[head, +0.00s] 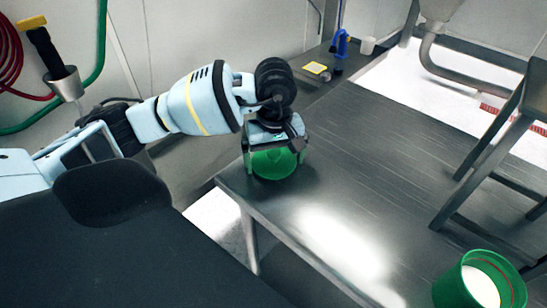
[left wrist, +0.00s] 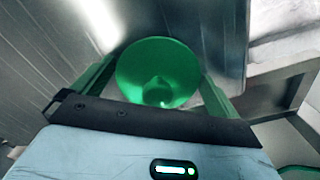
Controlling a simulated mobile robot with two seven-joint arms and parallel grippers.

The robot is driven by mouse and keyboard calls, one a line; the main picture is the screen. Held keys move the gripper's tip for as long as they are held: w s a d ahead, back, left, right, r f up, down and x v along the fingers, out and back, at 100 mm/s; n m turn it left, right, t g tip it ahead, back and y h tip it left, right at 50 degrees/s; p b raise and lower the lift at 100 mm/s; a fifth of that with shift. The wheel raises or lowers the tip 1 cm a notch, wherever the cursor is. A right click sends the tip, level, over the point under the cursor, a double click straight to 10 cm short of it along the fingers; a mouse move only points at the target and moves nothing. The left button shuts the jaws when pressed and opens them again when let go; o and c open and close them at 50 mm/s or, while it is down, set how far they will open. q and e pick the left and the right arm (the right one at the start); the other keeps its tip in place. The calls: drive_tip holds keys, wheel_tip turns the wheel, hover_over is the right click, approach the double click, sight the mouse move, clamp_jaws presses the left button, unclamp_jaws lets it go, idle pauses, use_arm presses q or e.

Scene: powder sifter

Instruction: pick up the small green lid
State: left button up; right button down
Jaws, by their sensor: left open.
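The small green lid (head: 273,165) is at the near left corner of the metal table, under my left gripper. In the left wrist view the lid (left wrist: 160,62) is a round green disc with a raised knob in its middle. My left gripper (head: 275,160) is open and points down, with one finger on each side of the lid. In the left wrist view both fingers of the gripper (left wrist: 157,85) flank the lid, with a gap visible at least on the left. The gripper body hides part of the lid in the head view. My right gripper is not in view.
The metal table (head: 380,155) is clear in its middle. A green container (head: 480,285) with white contents stands at the near right. A metal stand (head: 490,150) is on the right. A blue item (head: 341,44) and a white cup (head: 368,45) are at the far end.

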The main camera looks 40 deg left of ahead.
sight(275, 154)
use_arm(q)
drive_tip(key=c, duration=0.6)
drive_tip(key=shift+r, duration=0.5)
wheel_tip(275, 154, up, 2)
drive_tip(key=shift+r, duration=0.15)
drive_tip(key=s, duration=0.5)
drive_tip(key=s+r+b, duration=0.1)
drive_tip(key=s, duration=0.4)
drive_tip(key=s+b, duration=0.1)
drive_tip(key=s, duration=0.5)
drive_tip(key=shift+a+r, duration=0.15)
drive_tip(key=shift+r, duration=0.2)
